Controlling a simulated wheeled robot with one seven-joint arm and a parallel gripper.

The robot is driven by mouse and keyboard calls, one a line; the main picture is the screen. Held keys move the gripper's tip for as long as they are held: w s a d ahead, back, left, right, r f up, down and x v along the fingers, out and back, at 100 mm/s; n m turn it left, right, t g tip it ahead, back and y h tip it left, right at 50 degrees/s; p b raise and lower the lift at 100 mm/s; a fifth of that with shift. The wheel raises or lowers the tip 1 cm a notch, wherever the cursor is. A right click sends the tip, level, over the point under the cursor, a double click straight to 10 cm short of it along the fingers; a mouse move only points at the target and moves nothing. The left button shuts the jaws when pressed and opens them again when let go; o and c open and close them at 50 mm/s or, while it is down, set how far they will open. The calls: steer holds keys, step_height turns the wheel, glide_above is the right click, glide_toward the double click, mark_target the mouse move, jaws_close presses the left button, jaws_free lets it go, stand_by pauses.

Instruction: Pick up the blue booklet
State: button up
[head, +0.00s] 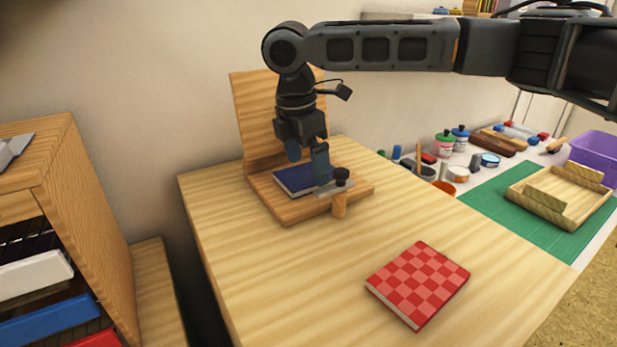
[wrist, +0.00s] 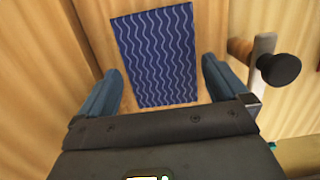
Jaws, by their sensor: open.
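The blue booklet (head: 297,179) lies flat on a wooden stand with an upright back board (head: 254,110), at the far left of the table. In the wrist view the blue booklet (wrist: 158,52) shows pale wavy lines and sits between the two fingers. My gripper (head: 306,166) points down over it, in front of part of its cover. In the wrist view my gripper (wrist: 162,88) is open, with one finger on each side of the booklet and nothing held. I cannot tell whether the fingertips touch the stand.
A wooden post with a black knob (head: 341,175) stands close on the right of the gripper; the knob (wrist: 279,68) also shows in the wrist view. A red checkered booklet (head: 418,284) lies nearer on the table. A wooden tray (head: 560,213) rests on a green mat (head: 505,208) at right.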

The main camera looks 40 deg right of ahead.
steer(key=shift+d+f, duration=0.1)
steer(key=shift+f, duration=0.7)
steer(key=shift+c, duration=0.2)
steer(key=c, duration=0.7)
steer(key=shift+c, duration=0.3)
steer(key=shift+r, duration=0.2)
